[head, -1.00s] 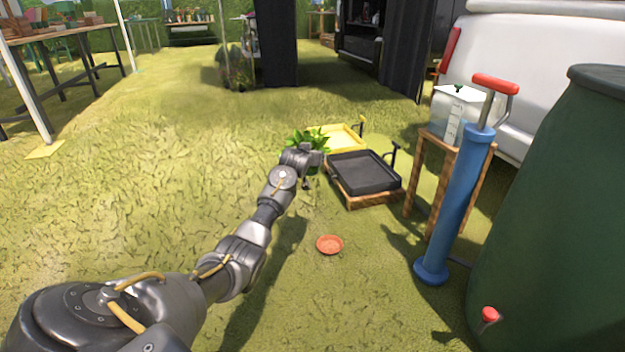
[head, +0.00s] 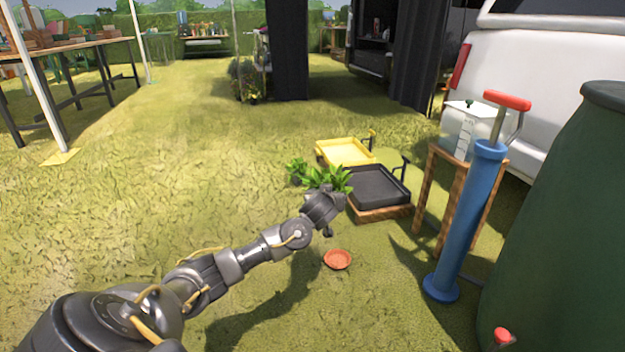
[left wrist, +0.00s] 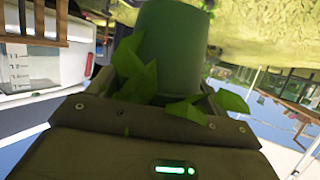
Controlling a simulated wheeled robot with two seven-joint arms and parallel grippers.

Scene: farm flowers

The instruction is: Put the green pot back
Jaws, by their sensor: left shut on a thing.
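My left gripper (head: 324,207) is shut on the green pot (left wrist: 172,45), which fills the middle of the left wrist view between the two fingers. The wrist picture is upside down, and leaves hang over the gripper there. In the head view the held plant's leaves (head: 328,179) show above the gripper, and the hand hides the pot. An orange saucer (head: 338,259) lies on the grass below and slightly right of the gripper. It looks empty. The pot is held clear of the saucer. My right gripper is not in view.
A second leafy plant (head: 297,168) stands behind the held one. A black tray (head: 378,188) and a yellow tray (head: 345,152) lie behind and right. A blue pump (head: 468,220), a wooden stand (head: 425,190) and a dark green barrel (head: 560,230) crowd the right. Grass is open at left.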

